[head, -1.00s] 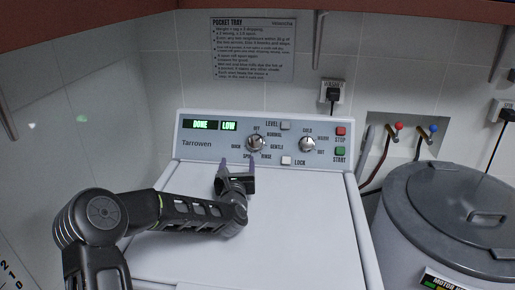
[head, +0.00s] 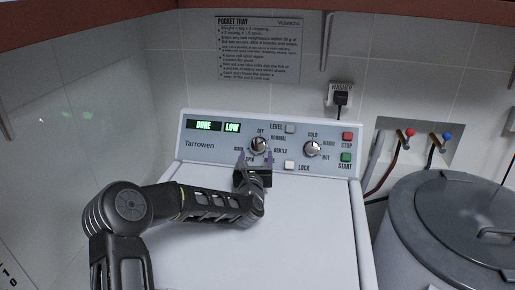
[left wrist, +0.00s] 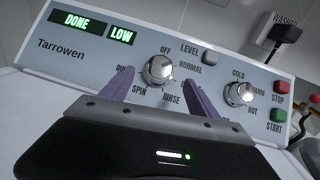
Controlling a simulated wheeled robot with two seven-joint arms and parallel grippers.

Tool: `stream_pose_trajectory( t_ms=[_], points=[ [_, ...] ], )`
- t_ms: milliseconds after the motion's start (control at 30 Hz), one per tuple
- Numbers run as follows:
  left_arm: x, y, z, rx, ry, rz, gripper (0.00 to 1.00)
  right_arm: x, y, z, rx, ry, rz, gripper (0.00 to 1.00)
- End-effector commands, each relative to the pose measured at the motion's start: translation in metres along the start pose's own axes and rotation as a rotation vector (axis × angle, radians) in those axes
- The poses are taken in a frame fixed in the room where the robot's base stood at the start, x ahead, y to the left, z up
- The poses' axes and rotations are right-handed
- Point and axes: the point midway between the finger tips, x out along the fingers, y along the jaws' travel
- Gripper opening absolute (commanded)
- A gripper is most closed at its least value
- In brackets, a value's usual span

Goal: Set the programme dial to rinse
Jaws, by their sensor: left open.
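The programme dial (head: 259,146) is a silver knob on the washer's control panel, left of a similar temperature dial (head: 312,148). In the left wrist view the programme dial (left wrist: 158,70) has OFF above it, NORMAL at upper right, RINSE at lower right and SPIN at lower left. Which label its pointer marks is not clear. My left gripper (head: 257,158) is open and empty, just in front of the dial. Its purple fingers (left wrist: 159,80) stand to either side of the knob, and contact cannot be made out. My right gripper is not in view.
The display (head: 214,127) reads DONE and LOW. LEVEL (head: 290,129) and LOCK (head: 290,165) buttons lie right of the programme dial. Red STOP (head: 347,136) and green START (head: 346,157) buttons are at the panel's right end. A grey lidded tub (head: 450,215) stands at right.

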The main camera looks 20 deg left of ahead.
Motion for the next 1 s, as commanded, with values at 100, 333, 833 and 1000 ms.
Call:
stream_pose_trajectory(
  t_ms=[100, 333, 833, 1000],
  points=[
    [0.019, 0.0, 0.002, -0.002, 0.001, 0.001, 0.7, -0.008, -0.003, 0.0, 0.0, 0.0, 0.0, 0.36],
    [0.049, 0.0, 0.002, 0.0, 0.0, 0.001, 0.7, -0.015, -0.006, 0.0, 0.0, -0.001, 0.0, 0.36],
    [0.057, 0.0, 0.0, 0.001, 0.0, 0.0, 0.62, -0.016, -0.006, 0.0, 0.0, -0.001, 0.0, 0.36],
    [0.057, 0.0, 0.0, 0.001, 0.0, 0.0, 0.48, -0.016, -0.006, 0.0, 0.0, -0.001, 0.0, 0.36]
  ],
)
